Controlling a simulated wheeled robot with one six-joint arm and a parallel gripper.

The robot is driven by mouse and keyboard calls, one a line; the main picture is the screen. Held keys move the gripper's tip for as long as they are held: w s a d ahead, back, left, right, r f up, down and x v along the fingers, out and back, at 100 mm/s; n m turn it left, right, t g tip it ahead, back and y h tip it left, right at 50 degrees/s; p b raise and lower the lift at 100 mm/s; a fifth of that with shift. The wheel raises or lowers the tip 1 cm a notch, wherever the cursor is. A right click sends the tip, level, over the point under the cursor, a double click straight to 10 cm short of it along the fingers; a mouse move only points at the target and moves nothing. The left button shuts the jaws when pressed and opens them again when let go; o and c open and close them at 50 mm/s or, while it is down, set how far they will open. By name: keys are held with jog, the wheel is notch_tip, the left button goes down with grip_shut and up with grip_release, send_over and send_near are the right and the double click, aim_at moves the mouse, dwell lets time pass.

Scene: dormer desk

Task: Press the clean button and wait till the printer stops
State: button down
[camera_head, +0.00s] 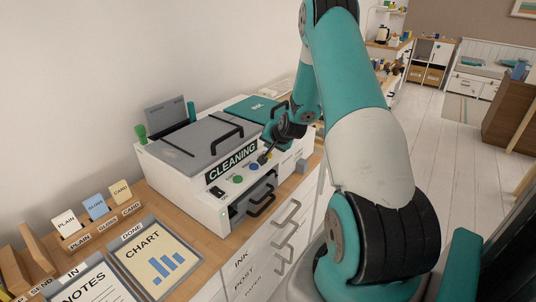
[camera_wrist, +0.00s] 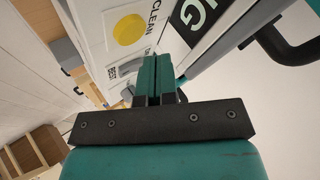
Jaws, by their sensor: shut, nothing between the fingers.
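The white printer (camera_head: 180,182) stands on the wooden desk top, its grey lid (camera_head: 195,136) down. Its dark display (camera_head: 232,161) reads "CLEANING". A green button (camera_head: 217,191), a blue button (camera_head: 237,179) and a yellow button (camera_head: 253,166) sit below the display. In the wrist view the yellow button (camera_wrist: 130,30) is labelled "CLEAN". My gripper (camera_head: 263,158) is at the printer's front, close to the yellow button. In the wrist view my gripper (camera_wrist: 157,62) has its fingers together and empty, pointing at the panel beside the yellow button, with no visible contact.
A black-handled tray (camera_head: 260,197) is below the buttons. Left are a card holder (camera_head: 103,226) with PLAIN, GLOSS and CARD cards, a DONE tray (camera_head: 126,277) holding a chart and an IN tray (camera_head: 62,293) with notes. Drawers are below. My arm covers the desk's right part.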

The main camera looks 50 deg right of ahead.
aim_at(270, 154)
jog(key=shift+r+p, duration=1.2)
jog(key=shift+r, duration=0.95)
jog(key=shift+a, duration=0.1)
jog(key=w+a+r+n+y, duration=0.15)
jog(key=a+r, duration=0.25)
jog(key=a, duration=0.4)
jog(key=w+a+r+n+y, duration=0.1)
jog(key=a+r+n+y, duration=0.2)
jog(key=a, duration=0.4)
jog(key=s+a+r+n+g+y, duration=0.1)
jog(key=s+a+r+n+g, duration=0.2)
jog(key=a, duration=0.6)
jog(key=s+a+r+n+y, duration=0.1)
jog(key=s+a+r+n, duration=0.3)
jog(key=a, duration=0.5)
jog(key=s+a+r+n+g, duration=0.2)
jog(key=s+a+n, duration=0.1)
jog(key=s, duration=0.4)
jog(key=s+a+r+n+g, duration=0.1)
jog(key=s+a+r+n, duration=0.1)
jog(key=s+a, duration=0.3)
jog(key=s+a+r+n+g, duration=0.2)
jog(key=s+a, duration=0.3)
jog(key=s, duration=0.5)
jog(key=shift+s+r+n+g+y, duration=0.3)
jog(key=shift+n+y, duration=0.15)
jog(key=shift+n, duration=0.4)
